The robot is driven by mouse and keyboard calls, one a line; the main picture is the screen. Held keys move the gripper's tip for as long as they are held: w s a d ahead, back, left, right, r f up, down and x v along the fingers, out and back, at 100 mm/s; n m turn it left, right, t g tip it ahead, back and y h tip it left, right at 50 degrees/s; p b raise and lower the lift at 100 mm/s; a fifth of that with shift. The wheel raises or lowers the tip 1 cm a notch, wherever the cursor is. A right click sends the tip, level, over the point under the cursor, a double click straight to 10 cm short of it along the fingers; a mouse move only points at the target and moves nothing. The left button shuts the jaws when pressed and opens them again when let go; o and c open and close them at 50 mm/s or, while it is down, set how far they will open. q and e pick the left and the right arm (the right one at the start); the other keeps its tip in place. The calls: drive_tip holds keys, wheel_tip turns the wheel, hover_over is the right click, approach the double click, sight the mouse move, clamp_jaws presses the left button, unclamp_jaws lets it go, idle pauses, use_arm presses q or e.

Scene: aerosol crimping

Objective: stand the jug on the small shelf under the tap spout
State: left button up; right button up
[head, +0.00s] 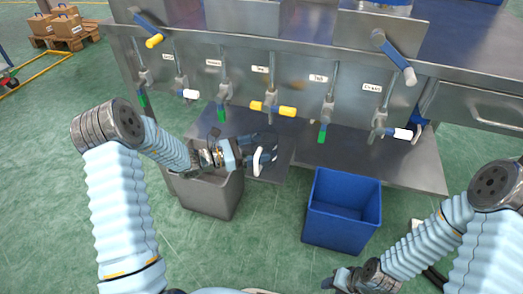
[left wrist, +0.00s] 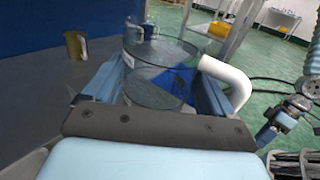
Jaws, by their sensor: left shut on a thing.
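My left gripper (head: 240,152) is shut on a clear jug with a white handle (head: 258,160), in front of the bench's tap row. In the left wrist view the jug (left wrist: 158,70) sits between the fingers, its mouth open to view and its white handle to the right. Tap spouts hang in a row on the bench front, one with a green end (head: 221,112) near the jug. A low metal shelf (head: 350,158) lies under the taps; I cannot tell whether the jug touches it. My right gripper (head: 345,280) is low at the right; its jaw opening is unclear.
A grey bin (head: 215,195) stands below my left forearm. A blue bin (head: 342,212) stands right of it, in front of the shelf. A tap with yellow handles (head: 272,108) sticks out above. In the left wrist view a yellow vessel (left wrist: 76,46) stands at left.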

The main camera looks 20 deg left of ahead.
use_arm(q)
drive_tip(key=shift+x, duration=1)
drive_tip(key=shift+f, duration=0.65)
drive_tip(key=shift+a+f+b, duration=0.1)
drive_tip(key=shift+f+b, duration=0.1)
drive_tip(key=shift+b, duration=0.1)
drive_tip(key=o, duration=0.9)
drive_tip(key=shift+c, duration=0.2)
drive_tip(key=shift+s+r, duration=0.1)
drive_tip(key=shift+r, duration=0.05)
drive_tip(key=v, duration=1.2)
drive_tip(key=shift+p, duration=0.4)
